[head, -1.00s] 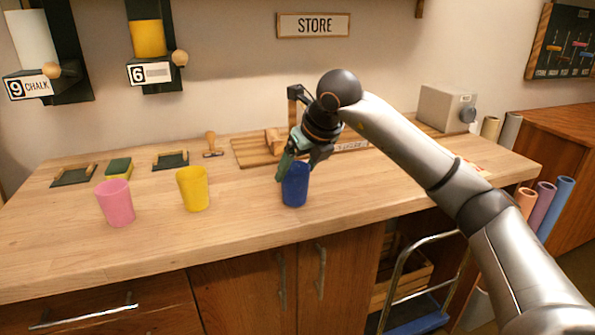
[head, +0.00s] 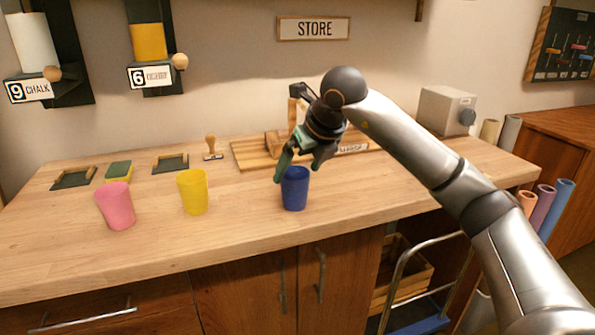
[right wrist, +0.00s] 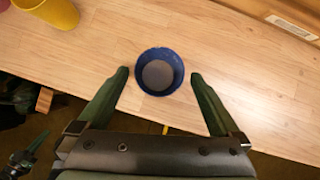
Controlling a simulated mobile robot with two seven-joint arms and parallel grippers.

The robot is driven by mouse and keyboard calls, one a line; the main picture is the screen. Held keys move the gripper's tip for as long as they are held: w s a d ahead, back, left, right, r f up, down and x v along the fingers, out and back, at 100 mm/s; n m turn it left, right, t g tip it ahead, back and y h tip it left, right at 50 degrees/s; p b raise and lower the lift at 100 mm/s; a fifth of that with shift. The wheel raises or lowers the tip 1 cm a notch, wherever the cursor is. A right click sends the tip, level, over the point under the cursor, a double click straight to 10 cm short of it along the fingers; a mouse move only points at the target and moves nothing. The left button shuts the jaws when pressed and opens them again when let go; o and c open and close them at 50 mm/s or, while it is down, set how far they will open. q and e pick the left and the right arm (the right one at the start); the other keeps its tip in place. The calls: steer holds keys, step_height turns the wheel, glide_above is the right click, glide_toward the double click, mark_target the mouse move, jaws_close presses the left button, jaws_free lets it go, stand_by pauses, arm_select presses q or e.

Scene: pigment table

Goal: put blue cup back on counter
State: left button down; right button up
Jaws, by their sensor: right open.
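The blue cup (head: 295,189) stands upright on the wooden counter (head: 250,225), near its front edge. In the right wrist view the blue cup (right wrist: 159,71) is seen from above, with greyish contents or a grey bottom inside. My right gripper (head: 297,172) is open just above and behind the cup's rim. In the right wrist view its two green fingers (right wrist: 158,80) are spread wide on either side of the cup, with clear gaps, and hold nothing. My left gripper is not in the head view.
A yellow cup (head: 193,191) and a pink cup (head: 116,206) stand on the counter to the left. A wooden stamp (head: 212,148), a green-yellow sponge (head: 118,171) and dark trays (head: 171,162) lie behind them. A grey box (head: 446,110) stands at the back right.

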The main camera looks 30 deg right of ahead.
steer(key=p+v, duration=0.1)
steer(key=v, duration=0.9)
steer(key=shift+r, duration=0.2)
steer(key=shift+s, duration=0.15)
steer(key=a+f+n+g+y, duration=0.25)
steer(key=a+f+y, duration=0.45)
steer(key=a, duration=0.6)
steer(key=s+a+f+m+g+y, duration=0.1)
steer(key=s+a+f+y, duration=0.15)
steer(key=a+y, duration=0.5)
steer(key=s+a+f+m+y, duration=0.1)
steer(key=s+a+m+y, duration=0.3)
steer(key=a, duration=0.6)
steer(key=w+d+f+m+t+h, duration=0.2)
steer(key=d+f+m+t+h, duration=0.25)
steer(key=f+m+t, duration=0.5)
steer(key=w+d+f+m+t+h, duration=0.2)
steer(key=d+f+m+t+h, duration=0.3)
steer(key=m, duration=0.8)
steer(key=s+f+m+g+h, duration=0.3)
steer(key=s+f, duration=0.5)
steer(key=f, duration=0.3)
steer(key=s+d+f+m+g+h, duration=0.1)
steer(key=s+f+m+g+h, duration=0.1)
steer(key=s+f+m+g, duration=0.3)
steer(key=s+f, duration=0.3)
steer(key=f, duration=0.4)
steer(key=shift+s+d+g+h, duration=0.15)
steer(key=shift+s+g+h, duration=0.15)
steer(key=shift+s+h, duration=0.1)
